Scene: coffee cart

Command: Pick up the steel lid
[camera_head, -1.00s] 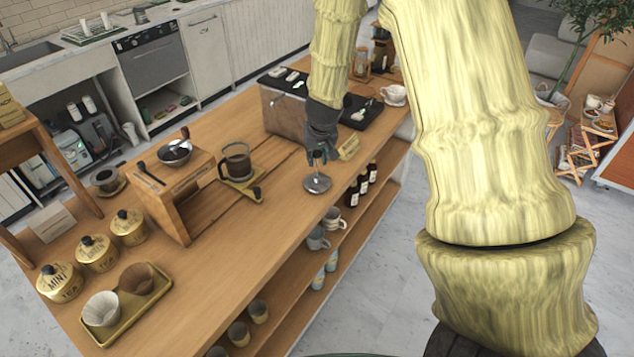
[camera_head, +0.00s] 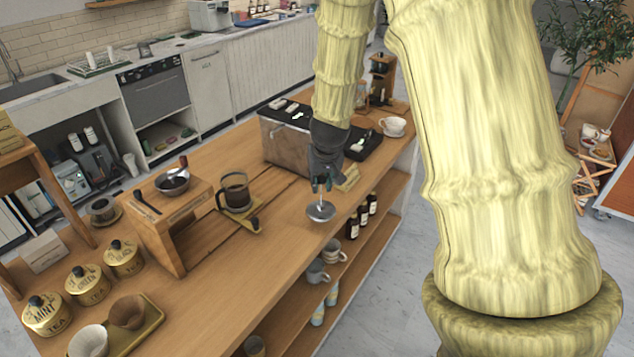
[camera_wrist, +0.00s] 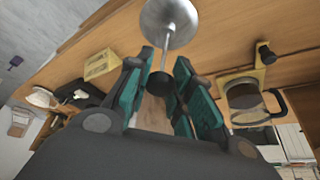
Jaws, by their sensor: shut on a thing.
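The steel lid (camera_head: 321,212) is a small shiny disc with a thin stem and dark knob. In the head view it is below my gripper (camera_head: 322,184), near the front edge of the wooden counter (camera_head: 225,262). In the wrist view the lid (camera_wrist: 170,22) is at the top, its stem running down to the black knob between the green fingers of my gripper (camera_wrist: 160,82). The fingers are shut on the knob. I cannot tell for sure whether the disc is clear of the counter.
A glass coffee pot (camera_head: 236,192) stands on a tray to the left. A small wooden sign (camera_head: 347,179) and a steel box (camera_head: 285,140) are close behind my gripper. Dark bottles (camera_head: 362,217) and cups stand on the shelf below.

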